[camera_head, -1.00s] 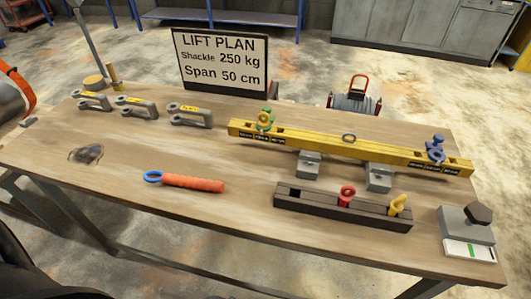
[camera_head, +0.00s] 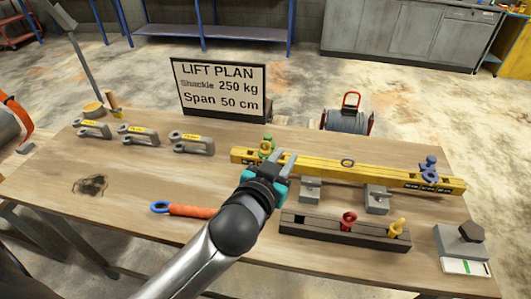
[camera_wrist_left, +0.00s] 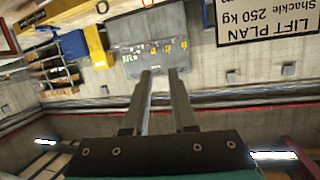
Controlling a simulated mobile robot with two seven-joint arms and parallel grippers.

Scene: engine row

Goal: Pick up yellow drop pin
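The yellow drop pin (camera_head: 397,227) stands at the right end of a dark slotted rack (camera_head: 318,228) near the front right of the table. A red pin (camera_head: 348,221) stands beside it in the same rack. My left gripper (camera_head: 285,158) is over the table in the head view, left of and behind the yellow pin, close to the green pin (camera_head: 267,147) on the yellow beam. Its two fingers (camera_wrist_left: 161,76) are apart and empty in the left wrist view, which faces the room. My right gripper is not in view.
The yellow spreader beam (camera_head: 350,172) rests on grey blocks behind the rack and carries a blue pin (camera_head: 428,168). An orange-handled tool (camera_head: 190,210) lies at the left. Several grey shackles (camera_head: 192,143) and the lift plan sign (camera_head: 220,89) stand at the back.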

